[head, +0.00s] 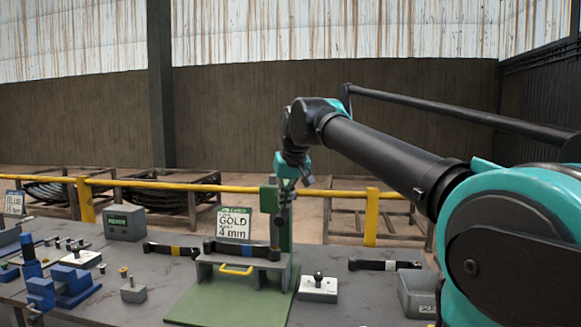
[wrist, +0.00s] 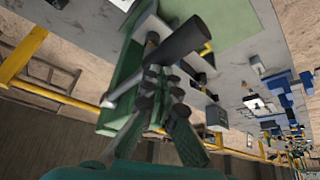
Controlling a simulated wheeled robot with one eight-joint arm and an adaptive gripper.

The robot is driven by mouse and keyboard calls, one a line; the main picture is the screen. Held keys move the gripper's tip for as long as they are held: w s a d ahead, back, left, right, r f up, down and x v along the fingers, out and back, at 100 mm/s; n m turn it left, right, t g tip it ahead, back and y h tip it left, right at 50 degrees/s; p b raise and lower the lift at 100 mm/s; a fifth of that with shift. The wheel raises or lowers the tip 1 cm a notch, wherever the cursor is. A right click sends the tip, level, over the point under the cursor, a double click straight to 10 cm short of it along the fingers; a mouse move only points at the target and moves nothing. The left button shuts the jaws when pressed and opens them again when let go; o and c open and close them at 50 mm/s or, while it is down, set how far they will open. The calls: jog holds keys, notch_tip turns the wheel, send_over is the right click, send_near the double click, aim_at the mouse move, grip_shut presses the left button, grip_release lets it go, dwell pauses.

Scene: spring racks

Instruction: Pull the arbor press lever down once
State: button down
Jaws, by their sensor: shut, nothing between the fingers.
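The green arbor press (head: 269,197) stands on a green base plate on the bench, under my arm's end. My gripper (head: 286,202) is at the upper part of the press and looks small and dark there. In the wrist view my gripper (wrist: 161,76) has its dark fingers together, with nothing between them. The lever shows in the wrist view as a pale rod with a thick black grip (wrist: 184,40), lying tilted just beyond the fingertips. I cannot tell whether the fingertips touch it. In the head view my gripper and the press hide most of the lever.
A grey fixture with a yellow handle (head: 236,270) sits at the press. A sign reading GOLD (head: 233,223) stands behind it. A blue vise (head: 72,286) is at left, a grey bin (head: 417,292) at right. A yellow rail (head: 340,190) runs behind the bench.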

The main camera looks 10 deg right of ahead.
aim_at(285, 210)
jog(key=shift+f, duration=0.1)
jog(key=shift+w+d+f, duration=0.1)
jog(key=shift+w+f, duration=0.05)
jog(key=shift+f, duration=1.35)
jog(key=shift+r, duration=0.1)
jog(key=shift+w+d+r, duration=0.1)
jog(key=shift+w+r, duration=0.2)
jog(key=shift+r, duration=0.7)
jog(key=shift+w+d+r, duration=0.1)
jog(key=shift+w+r, duration=0.25)
jog(key=shift+r, duration=0.6)
jog(key=shift+w+d+r, duration=0.1)
jog(key=shift+w+r, duration=0.2)
jog(key=shift+r, duration=0.7)
jog(key=s+a+r, duration=0.2)
jog(key=s, duration=0.3)
jog(key=s+a+r, duration=0.1)
jog(key=s+r, duration=0.1)
jog(key=s, duration=0.4)
jog(key=shift+s+a, duration=0.2)
jog(key=shift+a, duration=0.2)
